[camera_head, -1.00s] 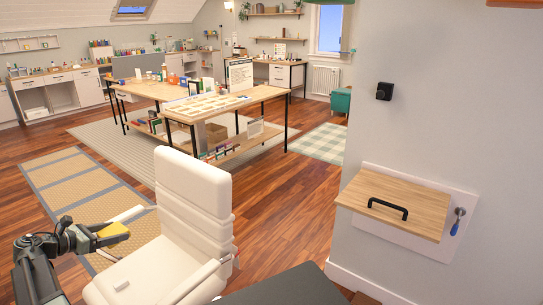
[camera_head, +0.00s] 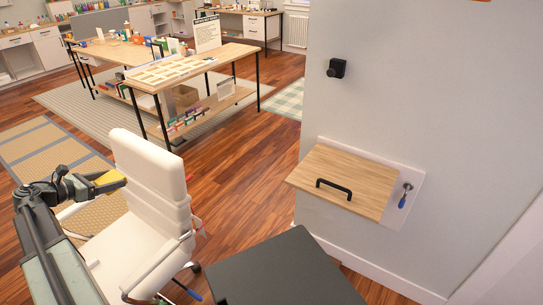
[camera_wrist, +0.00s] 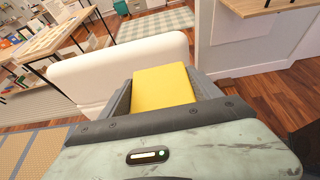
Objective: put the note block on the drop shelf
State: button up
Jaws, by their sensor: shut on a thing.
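My gripper (camera_head: 118,180) is at the left of the head view, shut on the yellow note block (camera_head: 108,178). In the wrist view the note block (camera_wrist: 163,86) sits between the two jaws. The drop shelf (camera_head: 345,180) is a wooden board with a black handle, on a white backing plate on the grey wall at the right. Its edge also shows at the top right of the wrist view (camera_wrist: 254,7). The shelf top looks bare apart from the handle. My gripper is well to the left of the shelf, apart from it.
A white office chair (camera_head: 150,178) stands beside my gripper. A black box-like fitting (camera_head: 337,68) is on the wall above. Wooden tables (camera_head: 172,70) with small items stand behind. Open wood floor lies between chair and wall.

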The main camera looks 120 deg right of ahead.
aim_at(326, 165)
jog(key=z, duration=0.3)
jog(key=k, duration=2.35)
jog(key=z, duration=0.25)
